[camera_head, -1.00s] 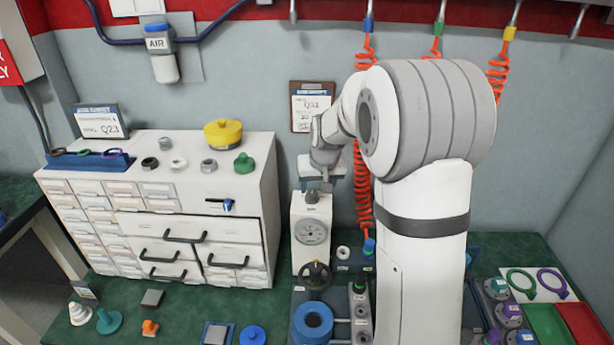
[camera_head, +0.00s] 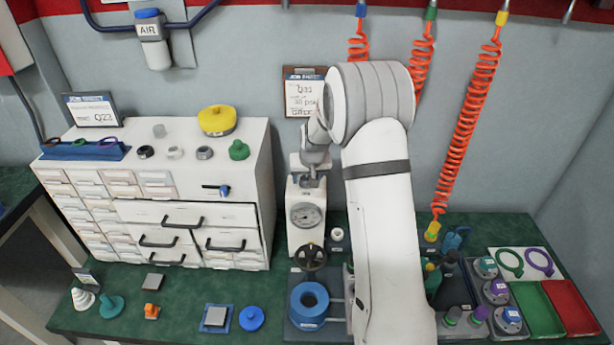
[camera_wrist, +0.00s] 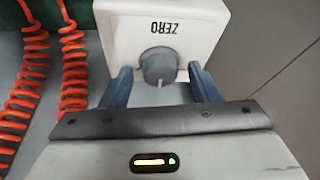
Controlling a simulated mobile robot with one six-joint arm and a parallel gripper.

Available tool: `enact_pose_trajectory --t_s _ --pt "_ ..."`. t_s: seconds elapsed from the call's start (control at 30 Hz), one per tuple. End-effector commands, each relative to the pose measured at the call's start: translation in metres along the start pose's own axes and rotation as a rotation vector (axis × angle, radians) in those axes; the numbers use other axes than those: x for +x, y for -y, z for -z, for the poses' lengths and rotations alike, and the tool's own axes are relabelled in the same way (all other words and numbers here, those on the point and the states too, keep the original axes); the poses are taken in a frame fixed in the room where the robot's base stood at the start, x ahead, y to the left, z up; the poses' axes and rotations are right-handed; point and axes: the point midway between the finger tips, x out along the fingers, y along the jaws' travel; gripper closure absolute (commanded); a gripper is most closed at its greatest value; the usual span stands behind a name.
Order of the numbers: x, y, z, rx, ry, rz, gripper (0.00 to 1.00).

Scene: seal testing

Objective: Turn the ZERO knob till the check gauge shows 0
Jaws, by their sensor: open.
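The ZERO knob (camera_wrist: 158,67) is a grey round knob with a pale pointer line, on a white box (camera_wrist: 200,22) marked ZERO in the wrist view. My gripper (camera_wrist: 160,82) is open, with one blue-grey finger on each side of the knob and a gap on both sides. In the head view my gripper (camera_head: 311,178) is above the white gauge box (camera_head: 292,232). The check gauge (camera_head: 306,215) is a round dial on the box's front. Its needle is too small to read.
A white drawer cabinet (camera_head: 190,215) stands close on the left. Coiled orange hoses hang behind my arm; they also show in the wrist view (camera_wrist: 72,70).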

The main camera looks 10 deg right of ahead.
Motion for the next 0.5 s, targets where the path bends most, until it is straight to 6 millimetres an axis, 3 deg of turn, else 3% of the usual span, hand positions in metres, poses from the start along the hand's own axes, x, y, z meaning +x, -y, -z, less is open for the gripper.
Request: enact_pose_trajectory --t_s 0.17,0.5 --pt "0.0000 0.0002 0.0000 0.000 0.000 0.000 0.45" --pt "-0.0002 0.0010 -0.0002 -0.001 0.000 0.001 0.72"
